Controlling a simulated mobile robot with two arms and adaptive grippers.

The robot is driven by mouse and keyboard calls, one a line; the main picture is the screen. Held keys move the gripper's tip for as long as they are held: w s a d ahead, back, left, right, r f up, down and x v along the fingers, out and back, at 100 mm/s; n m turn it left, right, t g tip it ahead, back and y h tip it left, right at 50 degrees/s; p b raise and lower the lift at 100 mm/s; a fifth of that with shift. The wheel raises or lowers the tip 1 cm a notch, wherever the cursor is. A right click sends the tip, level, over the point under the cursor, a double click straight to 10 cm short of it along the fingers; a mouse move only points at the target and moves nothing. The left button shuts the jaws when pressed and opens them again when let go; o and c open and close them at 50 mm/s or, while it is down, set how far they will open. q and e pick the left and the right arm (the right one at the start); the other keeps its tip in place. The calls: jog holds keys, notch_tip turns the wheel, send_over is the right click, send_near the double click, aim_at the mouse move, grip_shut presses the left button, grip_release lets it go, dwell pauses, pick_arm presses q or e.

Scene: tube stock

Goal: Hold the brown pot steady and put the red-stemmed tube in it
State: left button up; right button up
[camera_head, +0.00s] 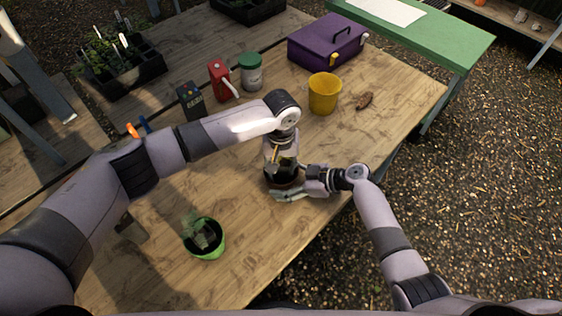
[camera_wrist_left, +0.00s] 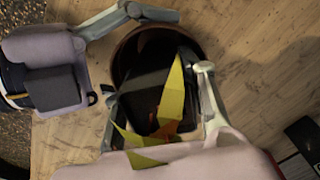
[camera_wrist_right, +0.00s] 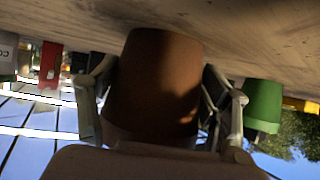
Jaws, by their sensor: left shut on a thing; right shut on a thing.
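The brown pot (camera_head: 269,181) stands on the wooden table in the head view. My right gripper (camera_head: 288,190) is shut on its sides; the right wrist view shows the brown pot (camera_wrist_right: 160,80) between the two fingers. My left gripper (camera_head: 283,168) points down over the pot's mouth. In the left wrist view, it is shut on the dark tube (camera_wrist_left: 148,82), which has yellow-green leaves (camera_wrist_left: 172,90) and a little red at the stem (camera_wrist_left: 168,128). The tube is inside the pot's rim (camera_wrist_left: 122,58). Whether it touches the pot's bottom is hidden.
A yellow pot (camera_head: 323,93), purple toolbox (camera_head: 318,45), green-lidded jar (camera_head: 251,74), red can (camera_head: 219,82) and dark box (camera_head: 190,100) stand toward the back. A green pot (camera_head: 208,251) with a plant stands at front left. The table right of my grippers is mostly clear.

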pick_arm(q)
jog(key=shift+f, duration=0.95)
jog(key=o, duration=0.8)
jog(key=shift+f, duration=0.2)
jog(key=o, duration=0.6)
jog(key=shift+c, duration=0.2)
notch_tip(320, 180, up, 12)
jog(key=shift+r, duration=0.1)
pick_arm(e)
jog(key=shift+c, duration=0.2)
jog(key=o, duration=1)
jog(key=shift+c, duration=0.2)
